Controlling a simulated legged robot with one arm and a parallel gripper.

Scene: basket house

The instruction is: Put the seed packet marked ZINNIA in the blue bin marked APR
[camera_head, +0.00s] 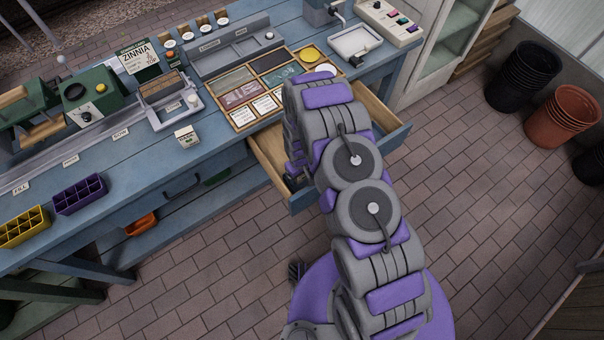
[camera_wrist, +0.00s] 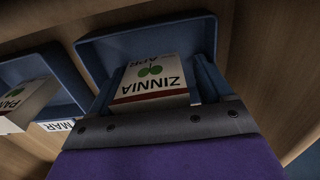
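In the wrist view, the white seed packet (camera_wrist: 151,77) reads ZINNIA and APR, upside down, with a green leaf mark and a red band. It is between the two fingers of my gripper (camera_wrist: 158,82), at the mouth of a blue bin (camera_wrist: 148,37). The fingers stand apart on either side of it; whether they press on it is unclear. This bin's own label is hidden by my gripper. In the head view, my arm reaches down into an open wooden drawer (camera_head: 268,163) and hides the packet and bin.
A neighbouring blue bin (camera_wrist: 62,75) labelled MAR holds a packet (camera_wrist: 24,104) starting PAN. Flowerpots (camera_head: 562,116) stand on the right; the brick floor is mostly clear.

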